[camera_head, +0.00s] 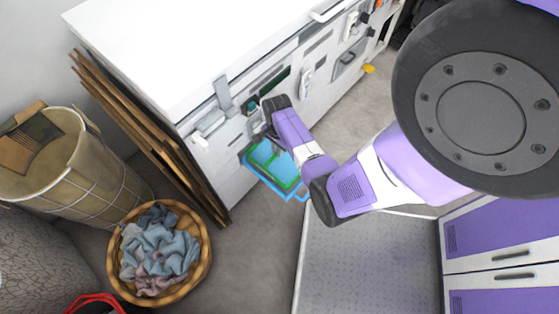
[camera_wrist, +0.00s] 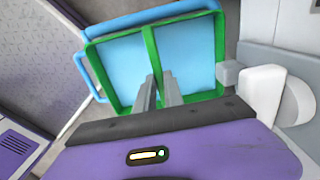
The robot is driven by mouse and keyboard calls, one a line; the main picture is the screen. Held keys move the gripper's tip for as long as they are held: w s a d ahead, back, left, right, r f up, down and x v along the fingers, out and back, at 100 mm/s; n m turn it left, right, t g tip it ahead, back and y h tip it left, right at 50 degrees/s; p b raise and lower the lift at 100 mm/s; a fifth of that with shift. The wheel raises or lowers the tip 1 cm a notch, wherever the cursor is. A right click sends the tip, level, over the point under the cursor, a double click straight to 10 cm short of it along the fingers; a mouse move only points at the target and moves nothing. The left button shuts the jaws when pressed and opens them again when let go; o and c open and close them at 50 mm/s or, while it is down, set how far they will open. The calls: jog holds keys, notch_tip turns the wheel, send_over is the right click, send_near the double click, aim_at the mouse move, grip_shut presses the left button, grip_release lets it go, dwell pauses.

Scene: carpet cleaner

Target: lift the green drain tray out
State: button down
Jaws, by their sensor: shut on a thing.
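The green drain tray (camera_wrist: 96,63) shows in the wrist view as a green frame with a middle bar, set inside a blue tray (camera_wrist: 125,20) with a blue handle. In the head view the green tray (camera_head: 285,182) lies within the blue tray (camera_head: 257,172), low at the front of the white machine. My gripper (camera_wrist: 158,82) reaches over the tray with its two fingers on either side of the green middle bar and is shut on it. In the head view my wrist hides the fingertips and part of the tray.
The white machine (camera_head: 190,40) stands behind the tray, with several fittings on its front. A white knob (camera_wrist: 263,92) is close to the right of my gripper. A wicker basket of cloths (camera_head: 200,262) and leaning wooden boards (camera_head: 150,130) are at left. Floor (camera_head: 250,250) in front is clear.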

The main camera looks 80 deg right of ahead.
jog(key=shift+r+p, duration=0.3)
jog(key=shift+r, duration=0.1)
jog(key=shift+r+p, duration=0.6)
jog(key=shift+p, duration=0.15)
